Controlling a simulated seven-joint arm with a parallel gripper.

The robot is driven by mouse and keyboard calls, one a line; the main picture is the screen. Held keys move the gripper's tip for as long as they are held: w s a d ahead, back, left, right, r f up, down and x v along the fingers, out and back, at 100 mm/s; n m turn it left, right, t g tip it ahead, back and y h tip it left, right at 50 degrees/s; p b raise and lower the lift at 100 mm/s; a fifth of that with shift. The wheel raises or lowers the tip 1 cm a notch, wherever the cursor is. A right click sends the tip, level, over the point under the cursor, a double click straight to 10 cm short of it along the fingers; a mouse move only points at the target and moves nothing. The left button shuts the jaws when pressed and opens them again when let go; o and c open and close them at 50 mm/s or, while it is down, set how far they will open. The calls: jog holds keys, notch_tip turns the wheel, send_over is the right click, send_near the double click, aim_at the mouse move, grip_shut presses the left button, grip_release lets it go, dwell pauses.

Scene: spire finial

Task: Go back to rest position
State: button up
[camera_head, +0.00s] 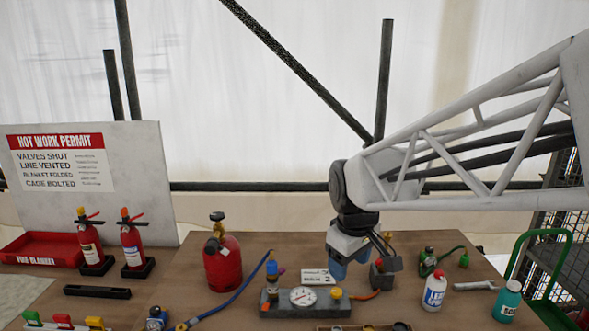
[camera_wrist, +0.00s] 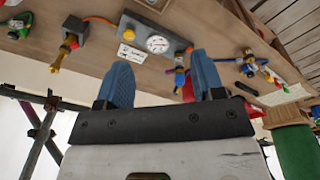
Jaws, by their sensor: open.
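My gripper (camera_head: 338,270) hangs from the lattice arm above the wooden table, pointing down behind the grey gauge block. In the wrist view my gripper (camera_wrist: 162,68) shows two blue fingers spread apart with nothing between them. The grey block with a round white gauge and a yellow knob (camera_head: 286,305) stands at the table's front middle; in the wrist view the gauge block (camera_wrist: 140,32) appears beyond the fingers. In the head view, the fingers are partly hidden by the gripper body.
A white bottle (camera_head: 434,292) and teal bottle (camera_head: 507,301) stand further right. Two fire extinguishers (camera_head: 132,245) stand left.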

jog(key=s+d+f+m, duration=0.1)
jog(key=s+d+m, duration=0.2)
jog(key=s, duration=0.6)
jog(key=s+d+m+t, duration=0.1)
jog(key=s+d+m, duration=0.3)
jog(key=s, duration=0.5)
jog(key=shift+s+d+f+m, duration=0.3)
jog(key=shift+f+m, duration=0.05)
jog(key=shift+m, duration=0.25)
